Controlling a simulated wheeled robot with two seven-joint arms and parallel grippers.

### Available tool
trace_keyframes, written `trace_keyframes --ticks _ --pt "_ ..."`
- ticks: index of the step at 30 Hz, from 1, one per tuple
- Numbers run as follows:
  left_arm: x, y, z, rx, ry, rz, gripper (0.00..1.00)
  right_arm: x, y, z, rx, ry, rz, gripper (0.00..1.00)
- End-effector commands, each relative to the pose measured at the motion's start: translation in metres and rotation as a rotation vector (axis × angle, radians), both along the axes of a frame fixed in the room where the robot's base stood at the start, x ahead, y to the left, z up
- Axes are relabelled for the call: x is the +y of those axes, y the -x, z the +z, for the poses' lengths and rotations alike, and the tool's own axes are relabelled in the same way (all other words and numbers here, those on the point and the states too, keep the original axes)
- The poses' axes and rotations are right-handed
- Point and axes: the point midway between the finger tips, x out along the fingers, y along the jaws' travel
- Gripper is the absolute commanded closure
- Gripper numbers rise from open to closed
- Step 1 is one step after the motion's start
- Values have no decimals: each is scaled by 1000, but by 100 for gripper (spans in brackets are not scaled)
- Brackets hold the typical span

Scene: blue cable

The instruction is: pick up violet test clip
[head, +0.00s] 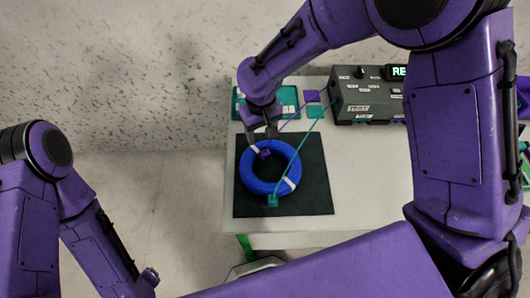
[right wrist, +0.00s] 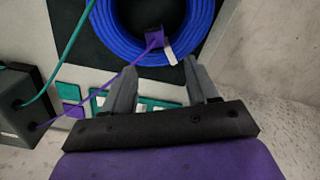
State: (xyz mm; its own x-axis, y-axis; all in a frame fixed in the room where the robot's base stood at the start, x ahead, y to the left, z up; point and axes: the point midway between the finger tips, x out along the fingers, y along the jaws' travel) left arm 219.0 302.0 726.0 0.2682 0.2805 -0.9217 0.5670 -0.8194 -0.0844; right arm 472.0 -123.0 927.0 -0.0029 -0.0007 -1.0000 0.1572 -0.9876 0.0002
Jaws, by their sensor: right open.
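The violet test clip (head: 265,153) sits at the far inner edge of the blue cable coil (head: 250,179), by a white tie. In the right wrist view the clip (right wrist: 154,39) is a small violet block, with a violet lead running to the lower left. My right gripper (head: 262,136) is above the far edge of the coil. Its fingers (right wrist: 159,72) are open and empty, with the clip just ahead of their tips and apart from them. My left arm shows at the lower left, but its gripper is not visible.
The coil lies on a black mat (head: 316,198) on a pale table (head: 360,175). A teal clip (head: 272,200) sits on the coil's near edge. A dark tester box (head: 365,100), a teal tray (head: 238,106), a violet pad (head: 311,96) and a teal pad (head: 315,112) are behind.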

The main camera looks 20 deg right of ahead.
Motion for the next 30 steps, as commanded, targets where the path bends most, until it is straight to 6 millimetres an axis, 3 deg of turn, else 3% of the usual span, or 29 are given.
trace_keyframes --ticks 13,21,22,27,30 --pt "0 0 18 0 0 0 32 -7 6 -66 1 0 -2 42" --pt "0 0 17 0 0 0 32 -8 6 -73 -3 0 -3 42" --pt "0 0 17 0 0 0 32 -8 6 -73 -3 0 -3 48" --pt "0 0 17 0 0 0 32 -8 6 -73 -2 0 -3 99" --pt "0 0 17 0 0 0 32 -8 6 -73 -2 0 -3 100"
